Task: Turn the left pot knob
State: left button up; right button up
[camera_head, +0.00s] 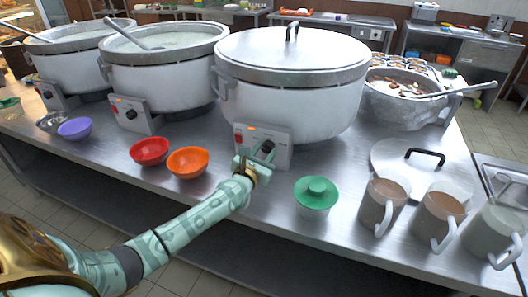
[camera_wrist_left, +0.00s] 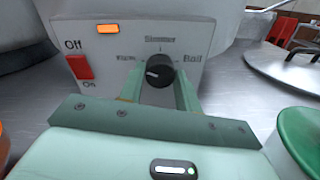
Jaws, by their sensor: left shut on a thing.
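Three large pots stand in a row, each with a control box at its front. My left gripper (camera_head: 260,158) is at the control box (camera_head: 279,140) of the right, lidded pot (camera_head: 290,95). It is shut on that box's black knob (camera_wrist_left: 160,72), one finger on each side. The knob's white mark points left, toward Warm. An orange lamp (camera_wrist_left: 107,29) and a red switch (camera_wrist_left: 79,67) are on the same box. The far-left pot (camera_head: 70,65) has its own knob (camera_head: 47,94), with no gripper near it. My right gripper is not in view.
The middle pot (camera_head: 165,75) is open with a ladle. Red (camera_head: 149,151), orange (camera_head: 188,162) and purple (camera_head: 75,129) bowls lie left of my gripper.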

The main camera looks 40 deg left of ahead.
pick_arm(q)
jog(key=m+p, duration=0.2)
jog(key=shift+r+m, duration=0.2)
jog(key=shift+m, duration=0.2)
jog(key=m+p, duration=0.2)
jog(key=m, duration=0.1)
jog(key=m+p, duration=0.2)
jog(key=m, duration=0.2)
jog(key=shift+d+f, duration=0.1)
jog(key=m+p, duration=0.2)
jog(key=m, duration=0.2)
jog(key=shift+g+y, duration=0.3)
jog(key=m+p, duration=0.2)
jog(key=m, duration=0.4)
jog(key=shift+f, duration=0.15)
jog(key=m, duration=0.3)
jog(key=shift+d+m+y+p, duration=0.1)
jog(key=shift+m+y+p, duration=0.2)
jog(key=shift+m+p, duration=0.1)
jog(key=shift+f+m, duration=0.15)
jog(key=shift+m, duration=1.35)
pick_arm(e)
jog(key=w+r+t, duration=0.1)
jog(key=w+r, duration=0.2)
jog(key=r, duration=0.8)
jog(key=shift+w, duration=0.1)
pick_arm(q)
jog(key=o, duration=1)
